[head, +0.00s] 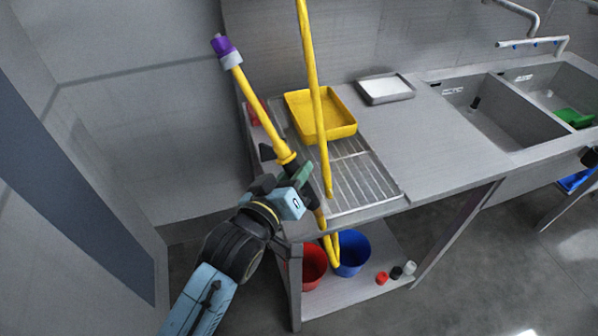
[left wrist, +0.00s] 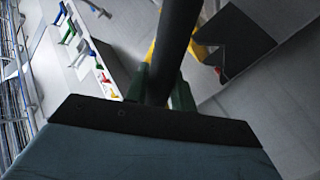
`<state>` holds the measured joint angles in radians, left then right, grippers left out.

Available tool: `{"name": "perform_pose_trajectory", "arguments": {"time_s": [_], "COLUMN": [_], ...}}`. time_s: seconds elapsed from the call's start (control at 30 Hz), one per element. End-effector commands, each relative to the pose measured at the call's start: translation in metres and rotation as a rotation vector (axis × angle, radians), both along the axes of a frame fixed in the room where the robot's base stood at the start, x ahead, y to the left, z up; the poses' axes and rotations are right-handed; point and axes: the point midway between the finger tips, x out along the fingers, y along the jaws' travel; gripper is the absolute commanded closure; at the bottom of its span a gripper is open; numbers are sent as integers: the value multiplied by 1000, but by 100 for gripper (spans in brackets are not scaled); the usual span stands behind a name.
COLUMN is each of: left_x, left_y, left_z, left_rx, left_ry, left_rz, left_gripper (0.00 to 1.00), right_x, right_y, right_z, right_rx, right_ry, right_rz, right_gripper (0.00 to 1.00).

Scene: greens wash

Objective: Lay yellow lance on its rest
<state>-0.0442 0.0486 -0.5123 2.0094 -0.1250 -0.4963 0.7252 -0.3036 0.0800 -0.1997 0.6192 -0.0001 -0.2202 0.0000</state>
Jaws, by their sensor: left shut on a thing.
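The yellow lance (head: 247,98) has a purple tip (head: 221,45) with a pale grey collar and a dark grip section. It slants up and to the left, beside the counter's left end. My left gripper (head: 298,182) is shut on its dark grip section, near the counter's front left corner. In the left wrist view the dark grip (left wrist: 177,45) stands between the green fingers (left wrist: 161,90). A small dark bracket (head: 267,152) shows at the counter's left edge; I cannot tell whether it is the rest. My right gripper is not in view.
A yellow hose (head: 313,75) hangs from above in front of a yellow tray (head: 336,122) on the counter. A white tray (head: 386,88) and sinks (head: 490,112) lie right. Red (head: 313,265) and blue (head: 352,254) buckets stand on the lower shelf. A wall is left.

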Motion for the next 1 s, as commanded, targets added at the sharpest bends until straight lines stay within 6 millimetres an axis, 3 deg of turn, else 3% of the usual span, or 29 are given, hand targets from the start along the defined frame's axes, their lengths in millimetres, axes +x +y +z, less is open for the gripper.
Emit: {"name": "perform_pose_trajectory", "arguments": {"time_s": [0.53,1.0], "left_x": [-2,-24], "left_y": [-18,-16], "left_z": [-5,23], "left_rx": [-394,-570], "left_ry": [392,761], "left_rz": [-300,-558], "left_gripper": [83,83], "right_x": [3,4], "right_y": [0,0], "right_z": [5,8], "right_rx": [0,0], "right_ry": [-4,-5], "right_rz": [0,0], "right_gripper": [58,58]}}
